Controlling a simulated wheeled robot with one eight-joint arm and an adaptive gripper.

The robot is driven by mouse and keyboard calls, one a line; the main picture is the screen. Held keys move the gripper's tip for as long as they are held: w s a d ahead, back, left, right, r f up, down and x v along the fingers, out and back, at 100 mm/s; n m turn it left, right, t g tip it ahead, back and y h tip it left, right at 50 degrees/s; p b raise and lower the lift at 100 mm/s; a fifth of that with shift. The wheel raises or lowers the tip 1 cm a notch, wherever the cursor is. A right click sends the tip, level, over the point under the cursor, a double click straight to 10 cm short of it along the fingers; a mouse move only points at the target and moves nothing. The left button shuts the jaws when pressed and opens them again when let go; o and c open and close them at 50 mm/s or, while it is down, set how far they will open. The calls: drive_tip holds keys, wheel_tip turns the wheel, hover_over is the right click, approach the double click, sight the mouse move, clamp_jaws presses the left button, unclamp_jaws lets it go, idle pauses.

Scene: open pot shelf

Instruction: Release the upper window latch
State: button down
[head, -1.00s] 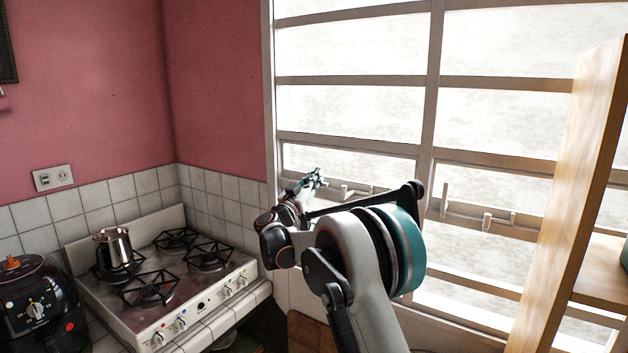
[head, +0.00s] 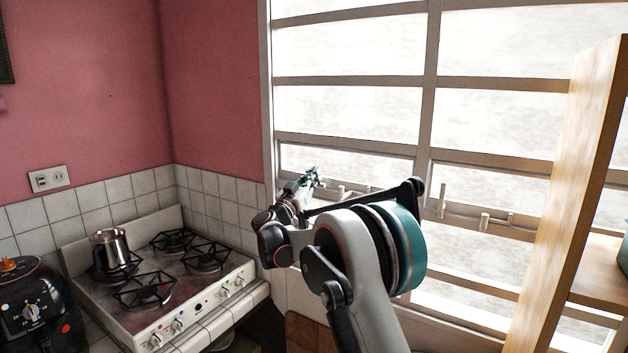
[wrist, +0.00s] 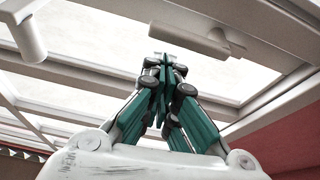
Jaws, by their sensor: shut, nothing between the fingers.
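The window (head: 428,120) has a white frame with several horizontal bars. On its lower left part, white latch pieces (head: 341,191) stick out just right of my gripper (head: 314,177). In the wrist view, a flat white latch bar (wrist: 190,39) lies just beyond the tips of my gripper (wrist: 165,64), and a round white peg (wrist: 28,38) hangs at upper left. My gripper is shut and empty; I cannot tell whether its tips touch the bar. A similar upright handle (head: 442,200) and short peg (head: 484,222) are on the right part. I cannot tell which is the upper latch.
A wooden shelf (head: 570,190) stands at the right, in front of the window. A stove (head: 165,275) with a metal pot (head: 110,250) is at lower left, beside a black appliance (head: 35,308). A pink wall with white tiles (head: 140,195) closes the left side.

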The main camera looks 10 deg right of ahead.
drive_tip(key=s+a, duration=0.6)
drive_tip(key=shift+s+a+f+p, duration=0.2)
drive_tip(key=shift+s+a+p, duration=0.15)
drive_tip(key=shift+p, duration=0.1)
drive_tip(key=shift+d, duration=0.1)
drive_tip(key=s+d+f+n+g+y+b, duration=0.1)
drive_tip(key=s+d+f+g+y+b, duration=0.25)
drive_tip(key=s+d, duration=0.55)
drive_tip(key=s+d+f+n+g+y+b, duration=0.25)
drive_tip(key=s+d+f+g, duration=0.2)
drive_tip(key=s, duration=0.85)
drive_tip(key=s+a+f+n+y+b, duration=0.1)
drive_tip(key=s+a+f+y+b, duration=0.1)
drive_tip(key=s+f, duration=0.4)
drive_tip(key=s+a+f+n+y+b, duration=0.1)
drive_tip(key=s+f, duration=0.5)
drive_tip(key=s, duration=0.7)
drive_tip(key=s+a+f+n+y+b, duration=0.2)
drive_tip(key=s+a+f+y+b, duration=0.1)
drive_tip(key=s+a+f+y, duration=0.2)
drive_tip(key=s+f, duration=0.2)
drive_tip(key=s, duration=0.2)
drive_tip(key=shift+s+g+y, duration=0.25)
drive_tip(key=shift+g+y, duration=0.15)
